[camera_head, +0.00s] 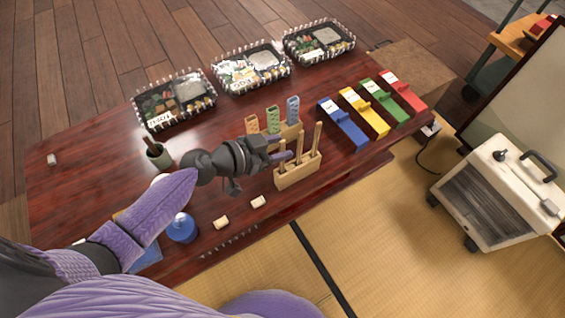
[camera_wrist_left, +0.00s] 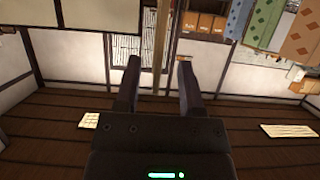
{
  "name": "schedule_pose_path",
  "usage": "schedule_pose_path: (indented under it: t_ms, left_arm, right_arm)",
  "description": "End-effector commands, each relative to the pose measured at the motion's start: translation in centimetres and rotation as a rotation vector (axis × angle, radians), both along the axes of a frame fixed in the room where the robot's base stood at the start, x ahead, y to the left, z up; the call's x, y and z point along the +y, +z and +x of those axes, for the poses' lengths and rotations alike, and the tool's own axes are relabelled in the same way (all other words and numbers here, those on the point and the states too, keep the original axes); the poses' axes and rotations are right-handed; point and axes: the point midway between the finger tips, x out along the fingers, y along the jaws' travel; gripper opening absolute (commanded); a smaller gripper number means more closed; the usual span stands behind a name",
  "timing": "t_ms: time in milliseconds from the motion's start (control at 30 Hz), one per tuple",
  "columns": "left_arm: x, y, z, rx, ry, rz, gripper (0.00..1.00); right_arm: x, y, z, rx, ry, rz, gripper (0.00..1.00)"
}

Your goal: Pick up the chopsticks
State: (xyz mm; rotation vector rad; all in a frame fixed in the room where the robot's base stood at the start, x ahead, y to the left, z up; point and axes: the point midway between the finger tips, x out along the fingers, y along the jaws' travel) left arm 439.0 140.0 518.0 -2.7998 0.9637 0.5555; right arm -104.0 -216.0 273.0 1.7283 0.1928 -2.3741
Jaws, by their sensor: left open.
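Several upright wooden sticks, which look like the chopsticks (camera_head: 317,138), stand in a light wooden holder (camera_head: 298,174) near the table's front edge. My left gripper (camera_head: 282,151) is just left of and behind the holder, level with the upper part of the sticks. Its fingers are apart, and the head view does not show clearly whether they touch a stick. My right gripper is not in view.
Patterned upright pieces (camera_head: 272,120) stand behind the gripper. Blue (camera_head: 342,125), yellow (camera_head: 364,112), green and red long boxes lie to the right. Three lunch boxes (camera_head: 252,68) line the back. A dark cup (camera_head: 159,155), a blue lidded jar (camera_head: 181,228) and small white blocks (camera_head: 222,222) are nearby.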

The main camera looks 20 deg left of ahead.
Motion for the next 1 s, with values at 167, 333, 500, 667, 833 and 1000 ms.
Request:
schedule_pose_path:
  t_ms: [167,333,500,667,833,1000]
  left_arm:
    - [-0.9,-0.7,1.1,0.002,0.001,-0.001,0.50]
    - [-0.9,-0.6,1.1,0.002,0.001,-0.001,0.46]
    - [-0.9,-0.6,1.0,0.002,0.001,-0.001,0.10]
    - [-0.9,-0.6,1.0,0.002,0.001,-0.002,0.00]
    - [-0.9,-0.7,1.0,0.003,0.001,-0.001,0.00]
    - [-0.9,2.5,1.1,-0.006,0.000,0.002,0.00]
  right_arm:
    - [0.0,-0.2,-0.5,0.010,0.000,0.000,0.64]
    - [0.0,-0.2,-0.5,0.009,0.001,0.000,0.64]
    - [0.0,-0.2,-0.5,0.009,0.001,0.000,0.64]
    - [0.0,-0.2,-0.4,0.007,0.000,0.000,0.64]
    - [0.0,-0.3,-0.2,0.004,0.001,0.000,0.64]
    - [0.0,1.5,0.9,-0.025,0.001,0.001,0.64]
